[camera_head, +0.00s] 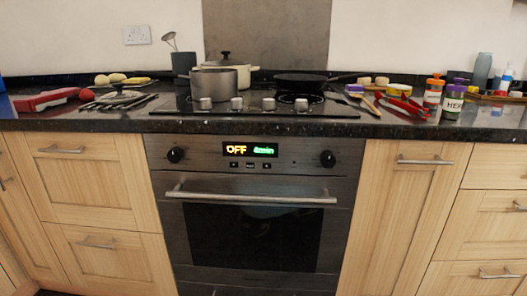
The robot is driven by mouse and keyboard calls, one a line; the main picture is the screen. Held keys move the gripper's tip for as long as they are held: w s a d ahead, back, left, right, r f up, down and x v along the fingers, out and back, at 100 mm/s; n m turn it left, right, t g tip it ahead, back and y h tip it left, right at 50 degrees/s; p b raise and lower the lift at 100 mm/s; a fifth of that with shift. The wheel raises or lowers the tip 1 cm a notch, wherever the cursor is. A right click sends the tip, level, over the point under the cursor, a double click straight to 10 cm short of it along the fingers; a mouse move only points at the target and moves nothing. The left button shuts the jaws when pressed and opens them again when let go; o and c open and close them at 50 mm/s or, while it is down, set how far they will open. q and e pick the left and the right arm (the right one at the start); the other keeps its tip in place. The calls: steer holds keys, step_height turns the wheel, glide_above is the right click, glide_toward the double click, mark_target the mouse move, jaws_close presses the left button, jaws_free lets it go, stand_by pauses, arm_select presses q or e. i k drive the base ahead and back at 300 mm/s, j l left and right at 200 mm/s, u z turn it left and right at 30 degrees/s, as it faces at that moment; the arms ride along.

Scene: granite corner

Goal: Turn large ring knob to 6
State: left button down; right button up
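A row of several silver knobs stands along the front of the black hob (335,110): a far left knob (205,103), a centre-left knob (237,103), a centre-right knob (268,103) and a far right knob (301,104). Their markings are too small to read, so I cannot tell which is the large ring knob or what any knob is set to. A grey pot (213,82) stands behind the left knobs. A dark frying pan (300,82) sits at the back right of the hob. Neither of my grippers is in view.
The oven below has a left black dial (175,155), a right black dial (327,158), a display (250,149) reading OFF and a handle (250,197). A cream pot (240,74) stands behind the grey one.

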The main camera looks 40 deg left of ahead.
mark_target(236, 103)
steer(key=u, duration=1.25)
